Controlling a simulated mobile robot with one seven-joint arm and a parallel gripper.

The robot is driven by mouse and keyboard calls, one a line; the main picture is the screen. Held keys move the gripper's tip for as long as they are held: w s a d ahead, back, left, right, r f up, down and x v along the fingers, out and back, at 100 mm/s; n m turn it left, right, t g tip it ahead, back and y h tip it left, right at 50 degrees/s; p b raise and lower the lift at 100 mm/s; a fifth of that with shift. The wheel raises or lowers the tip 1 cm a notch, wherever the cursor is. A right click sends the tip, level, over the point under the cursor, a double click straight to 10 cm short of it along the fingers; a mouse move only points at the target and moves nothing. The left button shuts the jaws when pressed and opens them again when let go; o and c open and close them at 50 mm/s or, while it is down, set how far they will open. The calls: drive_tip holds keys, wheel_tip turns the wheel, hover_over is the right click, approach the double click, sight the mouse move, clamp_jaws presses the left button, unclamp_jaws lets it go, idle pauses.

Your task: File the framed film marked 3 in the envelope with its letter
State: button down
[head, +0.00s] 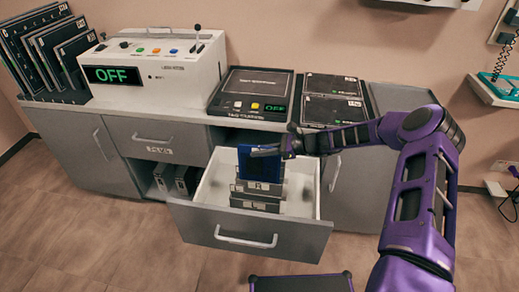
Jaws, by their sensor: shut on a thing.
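A dark blue framed film (268,170) stands upright over the open drawer (249,236). My gripper (264,151) is shut on the film's upper part, coming in from the right. I cannot read a number on the film. Several dark envelopes (255,197) with small white letter labels stand in a row in the drawer, in front of and below the film. The letters are too small to read surely. I cannot tell whether the film's lower edge is inside an envelope or behind them.
On the counter stand a rack of dark panels (45,55), a white machine (160,65) reading OFF, a black device (252,93) also reading OFF, and dark labelled cases (332,99). Below left, an open shelf (173,178) holds binders. The drawer's sides have free room.

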sight(260, 173)
drive_tip(key=shift+f, duration=5.4)
drive_tip(key=c, duration=0.8)
unclamp_jaws()
drive_tip(key=shift+c, duration=0.2)
drive_tip(key=shift+d, duration=0.1)
drive_tip(key=p+v, duration=0.1)
drive_tip(key=v, duration=1.6)
drive_tip(key=shift+d+r, duration=0.1)
drive_tip(key=shift+r, duration=0.1)
